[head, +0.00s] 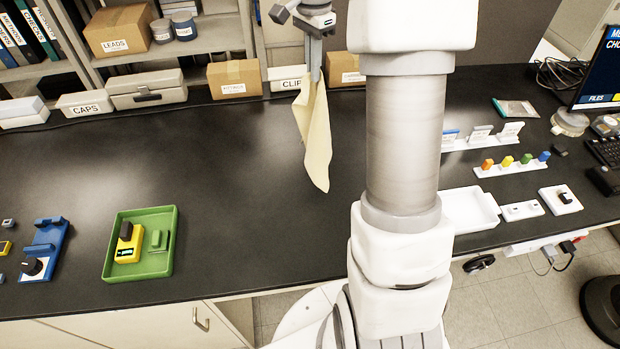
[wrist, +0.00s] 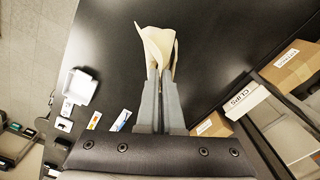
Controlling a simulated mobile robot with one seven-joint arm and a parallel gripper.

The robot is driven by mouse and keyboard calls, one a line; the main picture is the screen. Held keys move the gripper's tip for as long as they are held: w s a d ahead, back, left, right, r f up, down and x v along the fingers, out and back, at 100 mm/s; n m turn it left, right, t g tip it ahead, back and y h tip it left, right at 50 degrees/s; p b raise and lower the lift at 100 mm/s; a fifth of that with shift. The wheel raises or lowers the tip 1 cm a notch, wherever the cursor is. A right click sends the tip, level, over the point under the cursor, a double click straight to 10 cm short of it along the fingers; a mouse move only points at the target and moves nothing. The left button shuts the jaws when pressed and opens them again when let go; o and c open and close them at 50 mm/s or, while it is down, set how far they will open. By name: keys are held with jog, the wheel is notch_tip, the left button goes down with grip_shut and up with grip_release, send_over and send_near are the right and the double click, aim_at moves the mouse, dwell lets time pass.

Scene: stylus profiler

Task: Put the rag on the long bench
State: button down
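A pale yellow rag (head: 315,130) hangs down from my gripper (head: 315,75) above the black bench top in the head view. In the wrist view the rag (wrist: 158,45) is pinched between the two grey fingertips of my gripper (wrist: 158,75) and spreads out past them. The long black bench (head: 230,150) runs across the head view, and its dark top also shows in the wrist view (wrist: 220,40). I cannot tell for sure whether the rag's lower tip touches the bench.
A green tray (head: 168,262) with a yellow device stands at the left front. Boxes, including the CLIPS box (head: 288,78), line the back edge. A white tray (head: 470,208) and a rack of coloured pieces (head: 512,165) are at the right. The bench's middle left is clear.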

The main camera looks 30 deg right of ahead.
notch_tip(320, 180, down, 10)
jog(key=b, duration=0.8)
jog(key=shift+r, duration=0.1)
jog(key=shift+w+a+r+m+p, duration=0.35)
jog(key=shift+w+a+r+m, duration=0.45)
jog(key=shift+w+m, duration=3.45)
jog(key=shift+w+a+r+m+p, duration=0.35)
jog(key=shift+w+a+m, duration=0.85)
jog(key=shift+w+m, duration=3)
jog(key=shift+n, duration=0.45)
jog(key=s+d+f+b, duration=0.2)
jog(key=s+f+b, duration=0.3)
jog(key=s+f, duration=0.4)
jog(key=s+d+f+b, duration=0.2)
jog(key=s+f+b, duration=0.4)
jog(key=s+f, duration=0.3)
jog(key=s+d+f+b, duration=0.3)
jog(key=s+f+b, duration=0.2)
jog(key=s+f, duration=0.4)
jog(key=shift+s+f, duration=0.1)
jog(key=shift+s, duration=1.6)
